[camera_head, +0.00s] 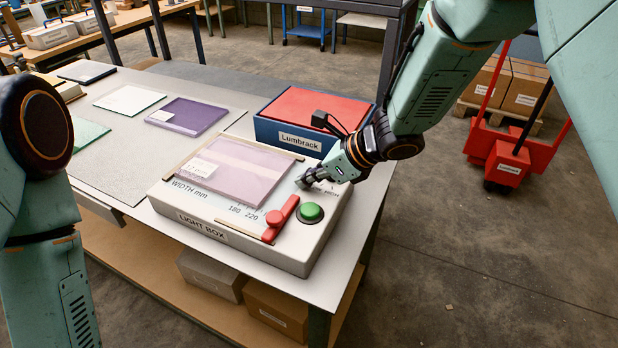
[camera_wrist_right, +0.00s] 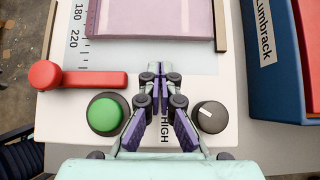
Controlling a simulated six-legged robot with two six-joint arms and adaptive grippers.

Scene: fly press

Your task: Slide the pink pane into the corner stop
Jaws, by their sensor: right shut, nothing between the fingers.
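The pink pane (camera_head: 240,170) is a translucent pinkish-purple sheet with a white label, lying flat on the light box (camera_head: 285,258). In the right wrist view the pane (camera_wrist_right: 155,18) is at the top, with a tan strip (camera_wrist_right: 220,25) along its right side. In the head view tan strips run along the pane's left side (camera_head: 184,160) and back side (camera_head: 265,145). My right gripper (camera_head: 303,182) is shut and empty, just off the pane's right edge. In the wrist view its fingertips (camera_wrist_right: 160,74) appear short of the pane's near edge. My left gripper is out of view.
A red lever (camera_head: 281,219) and green button (camera_head: 310,212) sit on the box front. A dark knob (camera_wrist_right: 210,117) is beside my right fingers. The blue Lumbrack bin (camera_head: 290,136) stands close behind. Purple (camera_head: 188,115), white and green panes lie left.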

